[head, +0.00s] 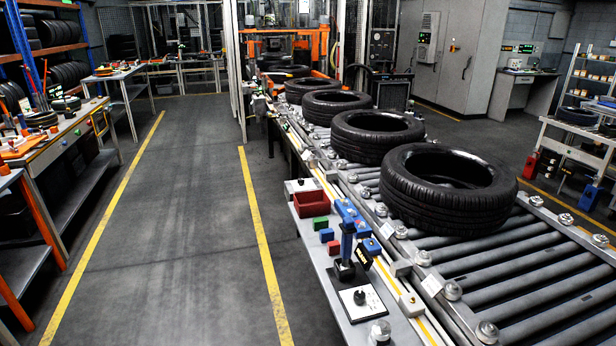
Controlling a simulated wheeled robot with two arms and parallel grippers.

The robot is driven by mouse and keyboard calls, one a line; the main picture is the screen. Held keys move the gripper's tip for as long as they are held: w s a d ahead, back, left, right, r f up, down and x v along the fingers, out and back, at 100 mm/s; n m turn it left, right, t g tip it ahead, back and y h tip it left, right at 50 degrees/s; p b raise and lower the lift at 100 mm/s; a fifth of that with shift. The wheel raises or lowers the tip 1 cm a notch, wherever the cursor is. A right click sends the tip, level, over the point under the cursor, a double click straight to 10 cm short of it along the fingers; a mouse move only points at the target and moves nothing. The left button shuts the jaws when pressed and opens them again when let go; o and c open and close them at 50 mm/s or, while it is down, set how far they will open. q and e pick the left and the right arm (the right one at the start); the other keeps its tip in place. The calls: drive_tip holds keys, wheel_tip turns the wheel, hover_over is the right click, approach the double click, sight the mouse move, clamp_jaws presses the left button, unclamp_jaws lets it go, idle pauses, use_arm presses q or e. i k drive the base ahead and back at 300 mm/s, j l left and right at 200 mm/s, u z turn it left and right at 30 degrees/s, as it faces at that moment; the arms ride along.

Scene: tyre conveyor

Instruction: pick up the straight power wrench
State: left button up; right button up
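An upright tool with a blue grip (347,240) stands on the narrow grey side table (327,270) beside the conveyor. Its lower part is black. It looks like the straight power wrench, but I cannot be certain at this size. A blue item (348,212) lies just behind it, close to the conveyor edge; its exact shape is unclear. Neither of my grippers is in view.
A dark red bin (311,203) and small green (320,223) and blue (326,235) blocks are near the tool. A white panel with a black knob (360,298) is in front. Tyres (448,190) line the roller conveyor (505,268). The left floor aisle (185,220) is clear.

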sight(348, 228)
drive_tip(key=i+j+u, duration=0.1)
drive_tip(key=i, duration=0.45)
drive_tip(key=i+j+u, duration=0.1)
drive_tip(key=i+j, duration=0.2)
drive_tip(key=i, duration=0.2)
